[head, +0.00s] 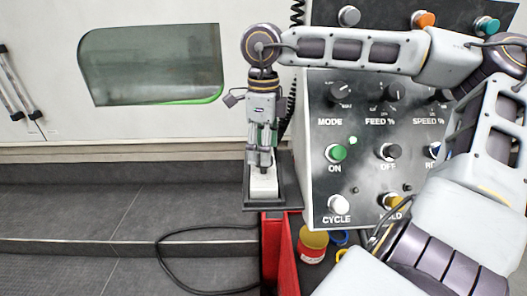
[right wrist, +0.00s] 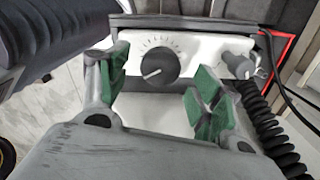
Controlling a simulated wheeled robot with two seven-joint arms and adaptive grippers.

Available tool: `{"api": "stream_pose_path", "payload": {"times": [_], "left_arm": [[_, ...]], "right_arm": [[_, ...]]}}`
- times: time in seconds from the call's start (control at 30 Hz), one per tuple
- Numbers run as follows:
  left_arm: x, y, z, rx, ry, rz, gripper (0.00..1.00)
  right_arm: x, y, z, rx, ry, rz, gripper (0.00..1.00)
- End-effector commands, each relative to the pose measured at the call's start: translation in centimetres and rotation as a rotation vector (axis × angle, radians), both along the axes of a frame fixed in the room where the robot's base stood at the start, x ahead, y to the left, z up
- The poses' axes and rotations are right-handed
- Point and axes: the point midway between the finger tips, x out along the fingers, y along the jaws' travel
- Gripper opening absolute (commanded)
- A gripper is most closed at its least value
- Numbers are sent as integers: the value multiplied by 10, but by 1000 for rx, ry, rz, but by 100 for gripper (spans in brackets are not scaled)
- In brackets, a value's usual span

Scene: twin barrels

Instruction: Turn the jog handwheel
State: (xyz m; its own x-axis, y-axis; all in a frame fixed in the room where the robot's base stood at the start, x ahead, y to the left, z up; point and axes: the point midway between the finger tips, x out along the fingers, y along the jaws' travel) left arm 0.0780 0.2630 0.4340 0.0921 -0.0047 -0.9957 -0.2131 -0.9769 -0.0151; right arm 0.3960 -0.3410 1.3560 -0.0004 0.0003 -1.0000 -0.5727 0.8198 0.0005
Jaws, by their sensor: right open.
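A white pendant box (head: 264,186) stands on a dark tray left of the control panel. In the right wrist view, the pendant (right wrist: 205,48) has a round dark dial (right wrist: 152,63) with a pointer and tick marks. I cannot tell whether this dial is the jog handwheel; my gripper hides the near part of the box. My right gripper (head: 262,157) points down over the box. In the right wrist view, its green-padded fingers (right wrist: 158,95) are spread apart with nothing gripped; the dial shows beyond the gap between them. My left gripper is not in view.
The control panel (head: 361,192), with knobs and coloured buttons, stands close right of the gripper. A small side knob (right wrist: 239,65) and a coiled cable (right wrist: 270,125) are at the pendant's right. A red cart (head: 272,255) is below. The floor (head: 120,220) at left is mostly clear.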

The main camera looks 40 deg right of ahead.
Motion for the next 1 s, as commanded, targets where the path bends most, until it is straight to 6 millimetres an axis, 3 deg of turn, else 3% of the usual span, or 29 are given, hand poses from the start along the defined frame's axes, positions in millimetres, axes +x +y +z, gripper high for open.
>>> {"api": "stream_pose_path", "payload": {"times": [0.23,0.6,0.93,1.0], "left_arm": [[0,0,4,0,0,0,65],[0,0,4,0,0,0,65],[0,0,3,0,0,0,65],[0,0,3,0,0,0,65]], "right_arm": [[0,0,-18,0,0,0,65],[0,0,-21,0,0,0,64],[0,0,-21,0,0,0,22],[0,0,-21,0,0,-1,19]]}}
